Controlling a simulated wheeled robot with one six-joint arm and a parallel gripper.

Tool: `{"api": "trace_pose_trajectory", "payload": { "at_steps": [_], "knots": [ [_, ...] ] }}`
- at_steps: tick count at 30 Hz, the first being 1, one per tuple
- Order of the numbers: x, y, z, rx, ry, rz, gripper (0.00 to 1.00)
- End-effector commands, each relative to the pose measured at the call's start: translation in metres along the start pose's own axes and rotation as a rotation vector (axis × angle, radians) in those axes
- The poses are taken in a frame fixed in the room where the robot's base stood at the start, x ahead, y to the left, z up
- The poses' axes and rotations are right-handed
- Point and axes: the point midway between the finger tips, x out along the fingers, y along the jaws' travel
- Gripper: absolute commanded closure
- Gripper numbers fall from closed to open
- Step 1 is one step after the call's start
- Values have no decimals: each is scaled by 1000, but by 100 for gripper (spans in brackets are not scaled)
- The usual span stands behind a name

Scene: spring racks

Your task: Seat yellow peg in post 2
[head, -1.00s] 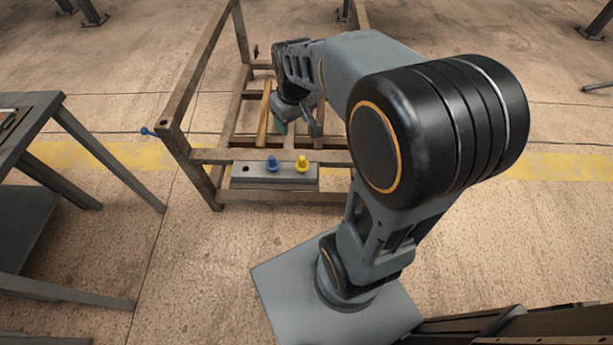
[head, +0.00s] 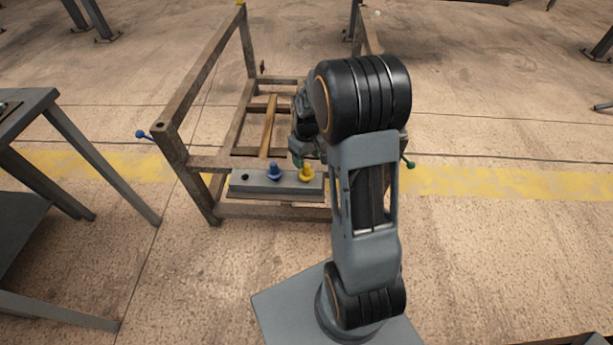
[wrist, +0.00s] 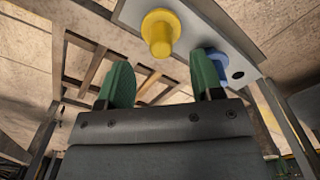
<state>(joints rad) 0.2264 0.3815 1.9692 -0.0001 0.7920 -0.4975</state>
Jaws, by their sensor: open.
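The yellow peg (head: 306,174) stands in the right part of a grey block on the rack's front rail. In the wrist view, the yellow peg (wrist: 161,32) shows beyond the fingertips, roughly in line with the gap between them. The blue peg (head: 274,173) stands to its left; in the wrist view, the blue peg (wrist: 219,64) is partly behind one finger. My gripper (wrist: 163,78) is open and empty, with green fingertips apart. In the head view my arm partly hides it, close behind the yellow peg. No post numbers are readable.
The grey block (head: 258,184) has an empty hole (head: 245,177) at its left. The rack (head: 205,85) has a blue-knobbed pin (head: 145,134) at its front-left post and a green-knobbed pin (head: 408,164) on the right. A wooden bar (head: 269,125) lies inside. A grey table (head: 30,105) stands left.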

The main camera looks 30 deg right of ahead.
Motion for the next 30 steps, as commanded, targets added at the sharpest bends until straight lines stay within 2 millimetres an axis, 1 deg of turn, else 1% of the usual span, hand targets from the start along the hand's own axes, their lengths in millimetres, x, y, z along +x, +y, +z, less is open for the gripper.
{"api": "trace_pose_trajectory", "payload": {
  "at_steps": [5, 7, 16, 18, 23, 24, 30],
  "knots": [
    [7, 0, 0, 0, 1, 0, 40],
    [13, -1, 0, 0, 0, 0, 40],
    [51, -2, 1, 0, -1, -1, 40],
    [54, -1, 0, 0, 0, 0, 40],
    [53, -1, 0, 0, 1, 1, 40],
    [53, -1, 0, 0, 1, 1, 41],
    [53, -1, 0, 0, 1, 1, 60]
  ]
}}
